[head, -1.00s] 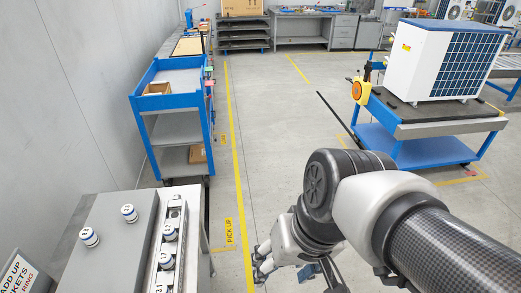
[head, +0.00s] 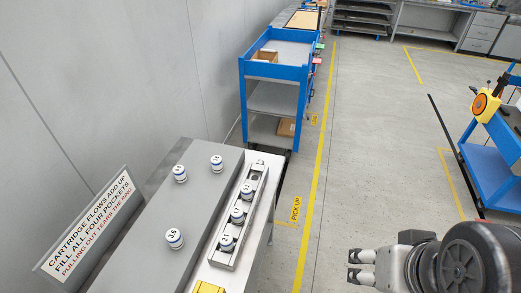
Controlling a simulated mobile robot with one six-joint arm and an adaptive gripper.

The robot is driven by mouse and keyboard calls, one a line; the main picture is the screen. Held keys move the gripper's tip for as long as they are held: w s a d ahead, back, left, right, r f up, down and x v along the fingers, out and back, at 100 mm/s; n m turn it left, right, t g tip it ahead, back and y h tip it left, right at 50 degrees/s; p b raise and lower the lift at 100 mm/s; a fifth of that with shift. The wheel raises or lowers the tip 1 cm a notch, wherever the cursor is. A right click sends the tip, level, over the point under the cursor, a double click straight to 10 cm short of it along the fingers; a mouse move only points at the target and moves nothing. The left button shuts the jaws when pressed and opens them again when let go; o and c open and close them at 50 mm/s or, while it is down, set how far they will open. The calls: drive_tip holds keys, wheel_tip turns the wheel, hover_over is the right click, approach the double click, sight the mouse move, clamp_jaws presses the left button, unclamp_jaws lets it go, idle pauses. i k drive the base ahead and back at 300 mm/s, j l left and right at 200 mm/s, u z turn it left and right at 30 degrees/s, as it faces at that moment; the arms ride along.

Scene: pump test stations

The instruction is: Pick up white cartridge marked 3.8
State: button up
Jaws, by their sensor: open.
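Three white cartridges with dark blue bands stand upright on the grey bench top: one at the back (head: 216,162), one left of it (head: 180,174) and one nearer (head: 174,239). More white cartridges sit in a metal rail (head: 214,258) to their right, at its middle (head: 247,191), below that (head: 238,215) and near its front end (head: 227,243). The markings are too small to read surely, so I cannot tell which is 3.8. My gripper (head: 354,266) is open and empty at the lower right, over the floor, well right of the bench.
A sign (head: 88,226) about cartridge flows and four pockets stands at the bench's left edge by the wall. A yellow block (head: 208,287) lies at the front. A blue cart (head: 275,70) stands behind the bench.

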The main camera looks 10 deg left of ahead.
sight(217, 164)
drive_tip(key=i+j+u, duration=0.1)
drive_tip(key=i, duration=0.3)
drive_tip(key=i+j+u, duration=0.1)
drive_tip(key=i, duration=0.35)
drive_tip(key=j+u, duration=0.1)
drive_tip(key=u, duration=1.9)
